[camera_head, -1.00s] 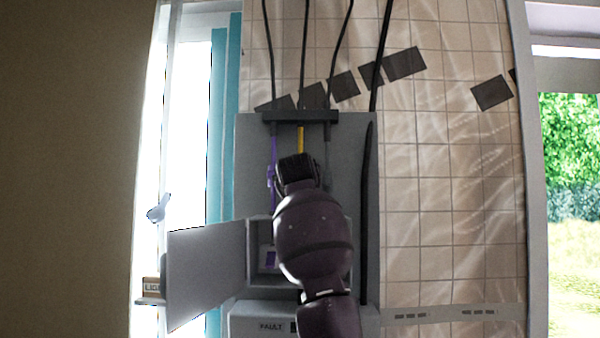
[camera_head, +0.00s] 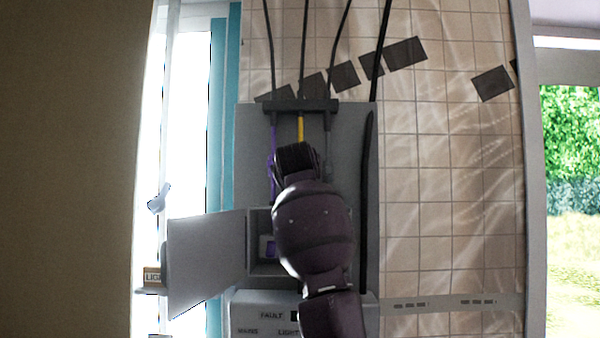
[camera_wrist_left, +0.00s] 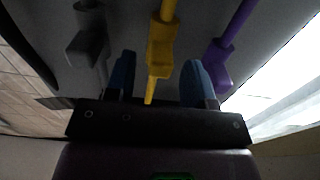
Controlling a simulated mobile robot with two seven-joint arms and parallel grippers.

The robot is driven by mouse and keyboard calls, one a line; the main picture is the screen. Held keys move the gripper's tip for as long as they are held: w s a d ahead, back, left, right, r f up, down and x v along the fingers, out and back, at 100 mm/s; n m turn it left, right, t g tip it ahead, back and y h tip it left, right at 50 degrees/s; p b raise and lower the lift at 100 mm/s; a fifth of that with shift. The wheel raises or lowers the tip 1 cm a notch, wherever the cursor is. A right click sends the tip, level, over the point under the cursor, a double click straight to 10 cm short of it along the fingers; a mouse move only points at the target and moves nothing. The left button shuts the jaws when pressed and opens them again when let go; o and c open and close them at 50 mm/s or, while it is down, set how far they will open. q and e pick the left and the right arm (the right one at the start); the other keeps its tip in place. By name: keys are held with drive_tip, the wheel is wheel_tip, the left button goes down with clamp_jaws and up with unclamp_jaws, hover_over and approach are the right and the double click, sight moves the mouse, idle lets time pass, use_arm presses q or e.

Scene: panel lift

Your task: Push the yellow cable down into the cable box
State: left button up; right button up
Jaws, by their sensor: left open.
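The yellow cable (camera_head: 300,128) hangs from a black bar at the top of the grey panel. In the head view my left gripper (camera_head: 296,160) covers its lower part. In the left wrist view the yellow cable's plug (camera_wrist_left: 160,55), with a thin pointed tip, lies between the two blue fingers of my left gripper (camera_wrist_left: 159,68). The fingers are open, with a gap visible on each side of the plug. The open cable box (camera_head: 253,232) is below, partly hidden by my arm; something white and purple shows inside. My right gripper is not in view.
A purple cable (camera_head: 273,145) and a grey cable (camera_head: 327,145) hang on either side of the yellow one. The box's door (camera_head: 205,262) stands open to the left. A labelled box (camera_head: 260,302) is below. A black cable (camera_head: 366,200) runs down the panel's right side.

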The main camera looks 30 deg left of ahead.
use_arm(q)
drive_tip(key=b+v, duration=0.1)
drive_tip(key=v, duration=0.8)
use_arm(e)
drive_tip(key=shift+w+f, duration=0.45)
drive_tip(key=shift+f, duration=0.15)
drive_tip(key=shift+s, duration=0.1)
use_arm(q)
drive_tip(key=shift+f, duration=0.1)
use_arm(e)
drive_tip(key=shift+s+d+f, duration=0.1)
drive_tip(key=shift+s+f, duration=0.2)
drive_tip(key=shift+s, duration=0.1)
